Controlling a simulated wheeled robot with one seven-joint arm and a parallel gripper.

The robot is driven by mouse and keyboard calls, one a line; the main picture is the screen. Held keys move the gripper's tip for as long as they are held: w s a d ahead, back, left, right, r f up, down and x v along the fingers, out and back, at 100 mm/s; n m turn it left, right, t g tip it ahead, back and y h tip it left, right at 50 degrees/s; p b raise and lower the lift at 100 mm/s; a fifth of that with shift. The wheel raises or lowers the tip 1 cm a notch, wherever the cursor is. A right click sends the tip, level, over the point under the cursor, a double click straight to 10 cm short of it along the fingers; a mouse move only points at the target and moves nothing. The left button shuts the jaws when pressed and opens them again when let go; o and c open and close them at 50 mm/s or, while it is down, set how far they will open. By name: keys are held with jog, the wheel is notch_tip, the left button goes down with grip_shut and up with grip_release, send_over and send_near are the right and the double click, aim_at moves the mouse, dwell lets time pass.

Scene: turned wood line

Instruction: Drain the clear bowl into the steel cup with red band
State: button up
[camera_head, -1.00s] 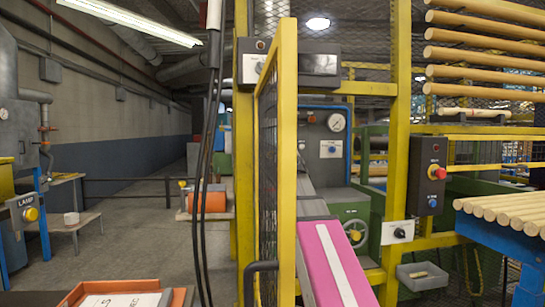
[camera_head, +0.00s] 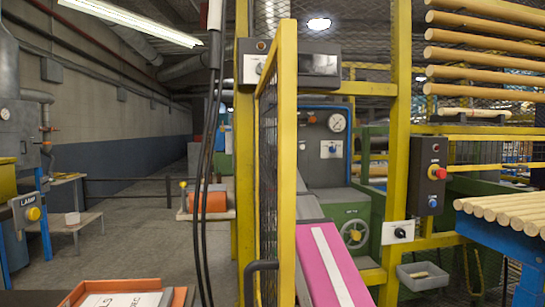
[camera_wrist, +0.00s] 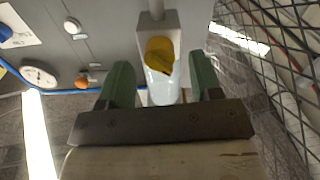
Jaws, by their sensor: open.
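In the wrist view a clear rounded bowl (camera_wrist: 160,88) hangs from a grey fitting (camera_wrist: 156,28) with a yellow part (camera_wrist: 159,55) at their join. My gripper (camera_wrist: 160,82) is open, one green finger on each side of the bowl in the picture. I cannot tell how far the fingertips are from it in depth. What the bowl holds is not clear. I see no steel cup with a red band in either view. My gripper does not show in the head view.
A yellow-framed mesh gate (camera_head: 286,160) stands in front, with dark cables beside it. Behind it are a gauge panel (camera_head: 325,170) and a pink sloping board (camera_head: 332,265). An orange tray (camera_head: 75,294) is at lower left.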

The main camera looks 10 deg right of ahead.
jog(key=shift+w, duration=0.85)
jog(key=c, duration=0.9)
jog(key=shift+c, duration=0.2)
